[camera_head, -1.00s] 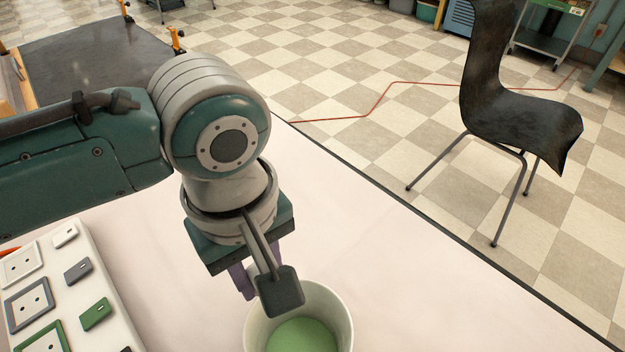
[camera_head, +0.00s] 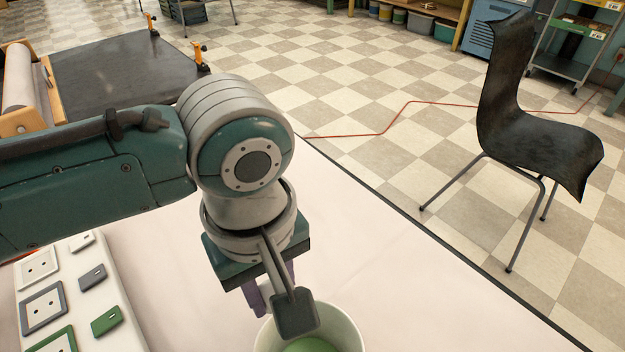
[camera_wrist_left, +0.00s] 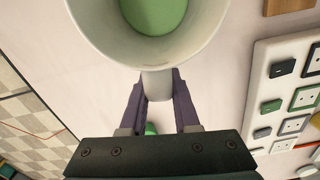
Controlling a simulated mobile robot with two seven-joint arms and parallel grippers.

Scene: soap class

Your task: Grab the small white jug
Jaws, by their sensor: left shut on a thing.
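The white jug (camera_head: 345,328) stands at the bottom edge of the head view, open at the top, with green inside; its lower part is cut off. In the left wrist view the jug (camera_wrist_left: 95,30) fills the top middle, and a pale handle-like part (camera_wrist_left: 157,85) joins its near side. My left gripper (camera_head: 272,300) points down beside the jug's rim. In the wrist view its two purple fingers (camera_wrist_left: 159,88) are closed on the pale part, one on each side. My right gripper is in neither view.
A white board with coloured frames and small tiles (camera_head: 72,290) lies on the pale table (camera_head: 400,270), left of my left gripper. The table's dark edge runs diagonally to the right. A black chair (camera_head: 535,140) stands beyond it. A small green thing (camera_wrist_left: 151,129) shows between the fingers.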

